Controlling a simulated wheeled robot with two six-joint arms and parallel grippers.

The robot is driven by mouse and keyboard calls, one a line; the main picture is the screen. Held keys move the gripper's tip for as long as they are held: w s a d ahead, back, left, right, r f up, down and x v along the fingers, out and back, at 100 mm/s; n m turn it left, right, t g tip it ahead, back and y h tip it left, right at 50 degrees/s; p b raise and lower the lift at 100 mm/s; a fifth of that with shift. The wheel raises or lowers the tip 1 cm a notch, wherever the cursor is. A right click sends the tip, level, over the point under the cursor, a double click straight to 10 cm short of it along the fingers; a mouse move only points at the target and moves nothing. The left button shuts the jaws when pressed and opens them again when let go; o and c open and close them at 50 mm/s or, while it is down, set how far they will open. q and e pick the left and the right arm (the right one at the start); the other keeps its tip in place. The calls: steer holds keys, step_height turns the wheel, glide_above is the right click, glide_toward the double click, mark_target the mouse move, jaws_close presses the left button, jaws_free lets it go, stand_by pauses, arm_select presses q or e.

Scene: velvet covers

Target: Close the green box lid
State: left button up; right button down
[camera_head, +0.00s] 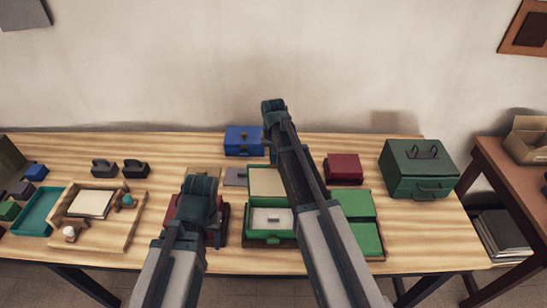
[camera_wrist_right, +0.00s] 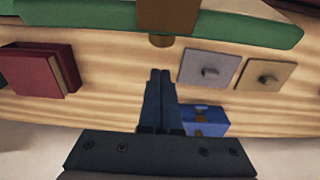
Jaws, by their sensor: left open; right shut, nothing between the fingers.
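The green box (camera_head: 254,234) stands open near the middle of the table, partly covered by my right arm. Its lid (camera_head: 266,182) is swung back, with a cream inside. In the right wrist view, the green lid edge (camera_wrist_right: 235,32) crosses the top with a brown latch (camera_wrist_right: 167,14). My right gripper (camera_wrist_right: 160,72) is shut and empty, pointing at the lid edge by the latch; I cannot tell if it touches. My left gripper (camera_head: 199,205) is open over a dark red box (camera_head: 221,226); its fingertips are hard to make out.
A blue box (camera_head: 243,140), a red box (camera_head: 344,168) and a grey tile (camera_head: 235,177) lie around the lid. Green panels (camera_head: 358,205) sit right of the box. A dark green case (camera_head: 418,170) stands far right. A wooden tray (camera_head: 127,225) is at left.

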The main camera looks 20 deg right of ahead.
mark_target(274, 179)
arm_select(q)
steer(key=shift+r, duration=0.6)
arm_select(e)
steer(key=s, duration=0.2)
steer(key=s+r, duration=0.1)
steer(key=shift+a+r, duration=0.1)
steer(key=shift+a, duration=0.3)
steer(key=shift+s, duration=0.1)
